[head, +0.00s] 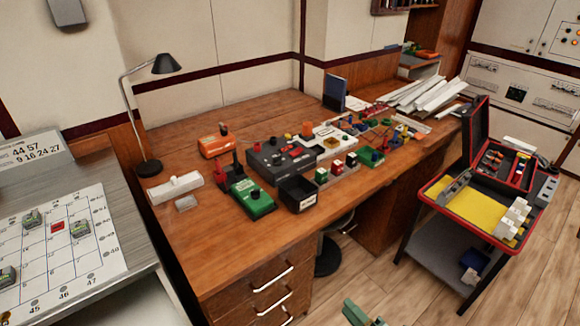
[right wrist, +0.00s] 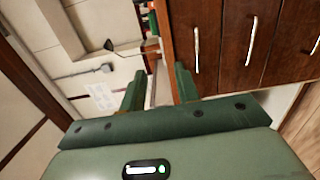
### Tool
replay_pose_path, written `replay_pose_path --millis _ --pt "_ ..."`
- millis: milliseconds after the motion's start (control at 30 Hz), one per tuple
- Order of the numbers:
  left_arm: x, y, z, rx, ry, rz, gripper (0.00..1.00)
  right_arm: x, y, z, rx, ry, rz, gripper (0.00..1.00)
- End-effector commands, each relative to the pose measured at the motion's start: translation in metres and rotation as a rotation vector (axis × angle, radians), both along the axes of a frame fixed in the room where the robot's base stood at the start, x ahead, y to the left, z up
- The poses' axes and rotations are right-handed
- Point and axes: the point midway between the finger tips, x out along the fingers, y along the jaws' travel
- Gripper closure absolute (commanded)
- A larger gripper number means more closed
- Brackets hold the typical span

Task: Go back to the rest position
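My right gripper (head: 360,313) shows only as a small green piece at the bottom edge of the head view, in front of the desk and over the floor. In the right wrist view its two green fingers (right wrist: 159,75) stand apart with nothing between them. Beyond them are the wooden desk's drawer fronts (right wrist: 240,45) and handles. My left gripper is in neither view.
The wooden desk (head: 225,250) carries a green box (head: 252,199), a black open bin (head: 299,194) and a lamp (head: 150,110). A grey table with a grid board (head: 60,255) stands left. A cart with a yellow mat (head: 455,205) stands right. Floor between desk and cart is clear.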

Motion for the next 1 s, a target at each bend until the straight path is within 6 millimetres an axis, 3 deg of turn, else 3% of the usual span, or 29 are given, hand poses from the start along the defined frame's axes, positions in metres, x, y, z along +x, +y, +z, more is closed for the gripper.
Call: replay_pose_path --millis 167,267,367,467,567,700,800,900,1000 --pt "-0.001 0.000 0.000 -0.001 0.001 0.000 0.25 0.004 -0.015 -0.026 0.090 0.205 -0.087 0.68" --pt "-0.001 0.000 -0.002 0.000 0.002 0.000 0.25 -0.001 -0.029 -0.055 0.172 0.383 -0.186 0.68" --pt "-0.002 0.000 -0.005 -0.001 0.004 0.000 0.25 -0.021 -0.047 -0.096 0.279 0.597 -0.328 0.68" --pt "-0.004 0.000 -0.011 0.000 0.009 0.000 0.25 -0.060 -0.066 -0.146 0.393 0.826 -0.508 0.68" --pt "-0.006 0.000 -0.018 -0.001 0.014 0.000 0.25 -0.124 -0.084 -0.201 0.511 1.068 -0.739 0.68" --pt "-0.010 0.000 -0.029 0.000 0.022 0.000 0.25 -0.238 -0.101 -0.263 0.621 1.350 -1.076 0.68" --pt "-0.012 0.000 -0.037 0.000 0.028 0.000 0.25 -0.319 -0.104 -0.289 0.642 1.494 -1.269 0.68" --pt "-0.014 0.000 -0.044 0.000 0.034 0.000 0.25 -0.388 -0.103 -0.302 0.617 1.592 -1.375 0.68" --pt "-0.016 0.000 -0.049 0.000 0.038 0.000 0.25 -0.435 -0.100 -0.306 0.599 1.645 -1.417 0.68"
